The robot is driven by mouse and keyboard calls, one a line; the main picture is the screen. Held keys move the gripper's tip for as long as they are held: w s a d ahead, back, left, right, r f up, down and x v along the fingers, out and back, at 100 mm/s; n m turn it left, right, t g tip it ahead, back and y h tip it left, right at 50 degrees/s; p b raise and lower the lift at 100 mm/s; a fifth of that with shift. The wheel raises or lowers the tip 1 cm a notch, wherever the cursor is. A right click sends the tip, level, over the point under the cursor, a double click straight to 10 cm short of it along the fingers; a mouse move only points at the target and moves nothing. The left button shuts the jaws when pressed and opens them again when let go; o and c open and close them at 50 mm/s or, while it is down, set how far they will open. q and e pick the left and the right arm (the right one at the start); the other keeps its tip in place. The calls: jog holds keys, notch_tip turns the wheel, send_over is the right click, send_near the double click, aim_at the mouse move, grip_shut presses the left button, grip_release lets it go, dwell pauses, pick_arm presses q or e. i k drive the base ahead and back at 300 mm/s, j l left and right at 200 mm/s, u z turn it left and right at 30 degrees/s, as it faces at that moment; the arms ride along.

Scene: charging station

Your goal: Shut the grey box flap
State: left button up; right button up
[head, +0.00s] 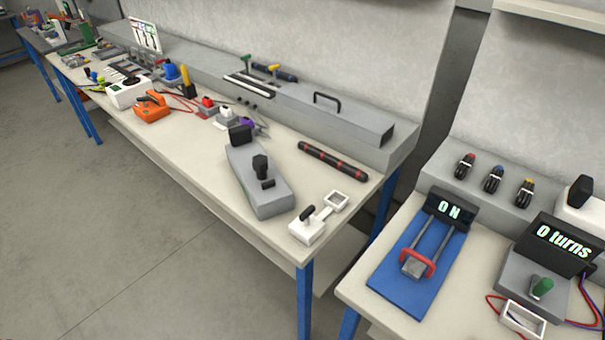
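A long grey box (350,123) with a black bar handle (328,97) on its upper face sits at the back right of the long workbench. The handled panel looks like the flap. A dark gap (388,134) shows at its right end, so the panel seems to stand up from the box there; its exact angle is hard to tell. Neither of my grippers is in view, and nothing touches the box.
On the bench (225,210) before it lie a black-and-red rod (333,159), a grey block with a black lever (252,185) and a white switch (308,226). Floor at left is clear.

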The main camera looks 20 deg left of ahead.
aim_at(270, 191)
jog(key=j+z, duration=0.45)
jog(key=j, duration=0.65)
jog(key=j+z, duration=0.45)
jog(key=j, duration=0.6)
jog(key=k, duration=0.05)
